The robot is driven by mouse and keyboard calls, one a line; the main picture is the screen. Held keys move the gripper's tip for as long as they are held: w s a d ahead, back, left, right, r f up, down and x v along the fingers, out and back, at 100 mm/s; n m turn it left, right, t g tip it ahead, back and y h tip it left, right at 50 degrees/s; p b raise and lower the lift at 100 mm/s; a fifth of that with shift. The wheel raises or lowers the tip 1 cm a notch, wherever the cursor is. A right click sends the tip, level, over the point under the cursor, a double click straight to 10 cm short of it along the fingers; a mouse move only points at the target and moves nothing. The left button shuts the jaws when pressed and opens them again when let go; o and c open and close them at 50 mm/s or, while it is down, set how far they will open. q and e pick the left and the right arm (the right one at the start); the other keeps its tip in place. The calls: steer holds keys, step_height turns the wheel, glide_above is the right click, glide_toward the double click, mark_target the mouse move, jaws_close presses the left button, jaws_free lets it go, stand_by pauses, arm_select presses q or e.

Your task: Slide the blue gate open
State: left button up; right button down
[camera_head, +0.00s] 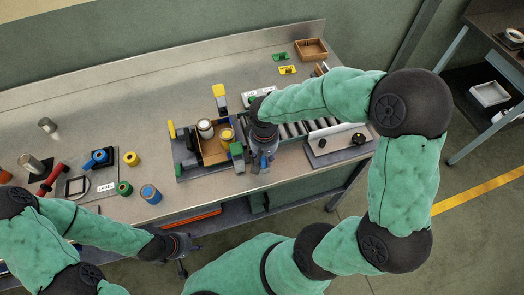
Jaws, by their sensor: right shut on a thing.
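The roller conveyor (296,131) runs along the bench. A wooden box (213,152) with a white-lidded can (205,129) and a yellow can (227,136) stands at its left end. My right gripper (261,163) points down at the front left end of the rollers. It is shut at a small blue part, which looks like the blue gate (257,157). The gripper hides most of this part, so how far the gate is open cannot be seen. My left gripper (183,262) hangs empty in front of the bench edge, and its finger opening is too small to tell.
A grey fixture with a white plate (331,130) stands right of the rollers. Yellow, green and blue spools (150,193) and a red-handled tool (52,178) lie at the left. A wooden tray (311,49) stands at the back.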

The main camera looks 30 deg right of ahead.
steer(key=shift+s, duration=0.15)
steer(key=c, duration=1.2)
jaws_free()
steer(key=o, duration=0.3)
steer(key=shift+s+a, duration=0.1)
steer(key=shift+r, duration=0.35)
step_height(320, 180, up, 11)
steer(key=shift+r, duration=0.15)
